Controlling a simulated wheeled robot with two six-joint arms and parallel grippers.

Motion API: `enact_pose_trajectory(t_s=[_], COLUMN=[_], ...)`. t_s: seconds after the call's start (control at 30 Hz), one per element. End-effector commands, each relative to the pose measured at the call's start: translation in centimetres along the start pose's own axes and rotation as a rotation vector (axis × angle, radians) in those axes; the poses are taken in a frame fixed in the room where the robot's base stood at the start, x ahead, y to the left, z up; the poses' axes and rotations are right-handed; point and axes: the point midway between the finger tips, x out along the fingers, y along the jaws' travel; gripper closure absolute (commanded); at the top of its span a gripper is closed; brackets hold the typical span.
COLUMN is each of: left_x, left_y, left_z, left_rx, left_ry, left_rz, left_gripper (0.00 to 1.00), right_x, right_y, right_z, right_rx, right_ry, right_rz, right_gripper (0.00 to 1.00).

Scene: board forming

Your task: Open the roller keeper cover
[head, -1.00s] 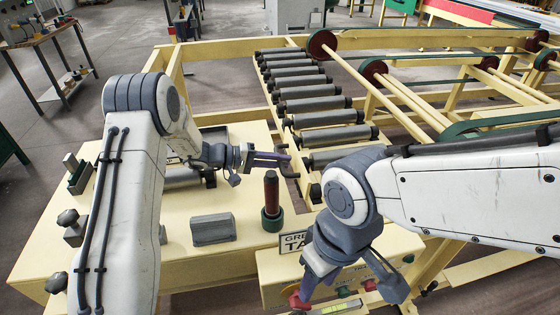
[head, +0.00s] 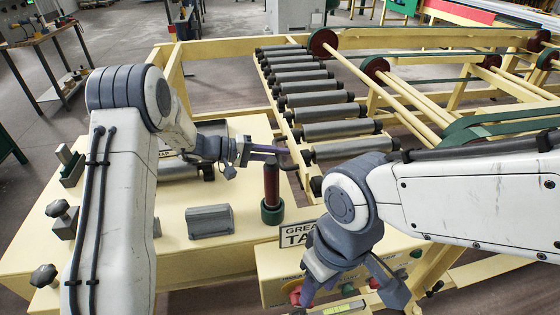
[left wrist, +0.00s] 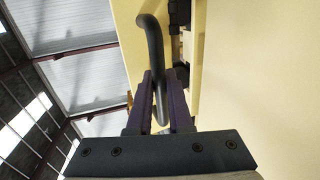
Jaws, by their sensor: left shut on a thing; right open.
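My left gripper (head: 284,153) has its purple fingers shut on a dark curved bar handle (left wrist: 152,45), seen between the fingertips in the left wrist view. In the head view the handle is a small dark hook beside the fingertips, near the front end of the roller row. My right gripper (head: 335,290) is open and empty, low in front of the control box.
A red post in a green collar (head: 272,195) stands just below my left gripper. A grey block (head: 210,221) lies on the yellow bench. Several grey rollers (head: 312,102) run away behind. A control box (head: 270,288) with coloured knobs is close to my right gripper.

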Motion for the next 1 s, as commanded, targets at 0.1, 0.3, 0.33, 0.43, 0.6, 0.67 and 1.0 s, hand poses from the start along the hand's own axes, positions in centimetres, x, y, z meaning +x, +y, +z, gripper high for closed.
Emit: enact_pose_trajectory(t_s=[0.1, 0.3, 0.33, 0.43, 0.6, 0.67, 1.0], left_x=[-0.1, -0.1, -0.1, 0.0, 0.0, 0.0, -2.9], left_y=[-0.5, -0.4, -0.4, -0.4, -0.3, -0.3, -0.4], left_z=[0.0, 0.0, 0.0, 0.1, 0.0, 0.0, -0.1], left_rx=[-0.003, -0.005, -0.005, -0.005, -0.004, -0.003, -0.002], left_ry=[0.002, 0.001, 0.001, 0.001, 0.001, 0.001, 0.006], left_rz=[-0.007, -0.008, -0.008, -0.007, -0.005, -0.005, -0.004], left_gripper=[1.00, 1.00, 1.00, 0.59, 0.53, 0.53, 0.53], right_x=[0.5, 0.4, 0.4, 0.4, 0.4, 0.4, 1.3], right_y=[0.0, 0.0, 0.0, 0.0, 0.0, 0.0, 0.1], right_z=[0.0, 0.0, 0.0, 0.0, 0.0, 0.0, 0.1], right_rx=[0.000, 0.000, 0.000, 0.000, 0.000, 0.000, 0.000], right_ry=[0.000, 0.000, 0.000, 0.000, 0.000, 0.000, 0.000], right_rz=[0.000, 0.000, 0.000, 0.000, 0.000, 0.000, 0.000], right_gripper=[0.52, 0.52, 0.52, 0.52, 0.52, 0.52, 0.52])
